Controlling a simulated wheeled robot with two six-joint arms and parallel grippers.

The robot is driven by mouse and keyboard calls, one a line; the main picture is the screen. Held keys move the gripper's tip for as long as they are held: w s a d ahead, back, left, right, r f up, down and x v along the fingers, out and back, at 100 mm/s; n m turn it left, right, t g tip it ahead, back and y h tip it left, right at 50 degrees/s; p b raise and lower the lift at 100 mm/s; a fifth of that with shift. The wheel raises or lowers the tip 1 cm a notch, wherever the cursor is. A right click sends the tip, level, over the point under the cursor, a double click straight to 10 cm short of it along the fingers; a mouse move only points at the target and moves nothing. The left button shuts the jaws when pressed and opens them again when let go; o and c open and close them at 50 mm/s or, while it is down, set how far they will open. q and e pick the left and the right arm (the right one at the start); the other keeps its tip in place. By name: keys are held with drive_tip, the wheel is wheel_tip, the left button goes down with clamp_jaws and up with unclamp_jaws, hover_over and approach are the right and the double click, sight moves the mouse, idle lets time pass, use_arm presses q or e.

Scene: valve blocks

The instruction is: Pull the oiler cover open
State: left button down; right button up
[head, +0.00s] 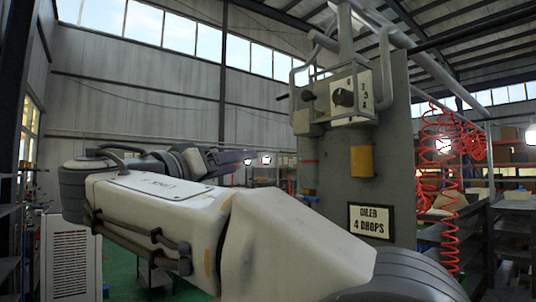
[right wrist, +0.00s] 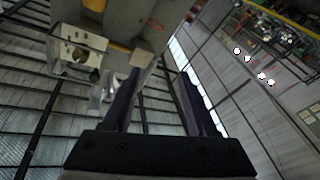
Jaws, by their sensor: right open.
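A grey upright panel (head: 393,190) carries a valve block (head: 345,97) with a dark round knob and a small numbered plate. Below the block are a yellow box-shaped part (head: 361,161) and a slim grey cylinder with a reddish band (head: 309,165). A label (head: 374,221) reads "OILER 4 DROPS". I cannot tell which part is the oiler cover. My right gripper (head: 240,157) is left of the panel, apart from it, fingers pointing right. In the right wrist view its open jaws (right wrist: 155,85) are empty, and the valve block (right wrist: 78,52) is at upper left. My left gripper is out of view.
My right arm crosses the lower head view. Red coiled hoses (head: 445,150) hang right of the panel, by shelving (head: 508,225). Grey pipes (head: 395,35) run above the block. A white slatted cabinet (head: 70,262) stands at lower left.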

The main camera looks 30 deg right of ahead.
sight(304, 95)
drive_tip(key=s+d+r+m+g+h, duration=0.1)
drive_tip(key=s+r+m+g+h, duration=0.4)
drive_tip(key=r+m, duration=0.4)
drive_tip(key=shift+g+y, duration=0.4)
drive_tip(key=p+x, duration=0.1)
drive_tip(key=x, duration=0.2)
drive_tip(key=p+x, duration=0.2)
drive_tip(key=s+p+x, duration=0.1)
drive_tip(key=x, duration=0.2)
drive_tip(key=shift+s+d+p, duration=0.1)
drive_tip(key=shift+d+p, duration=0.2)
drive_tip(key=shift+d, duration=0.1)
drive_tip(key=shift+d+r+n+p, duration=0.15)
drive_tip(key=shift+d+n+p, duration=0.15)
drive_tip(key=shift+d, duration=0.45)
drive_tip(key=shift+c, duration=0.3)
clamp_jaws()
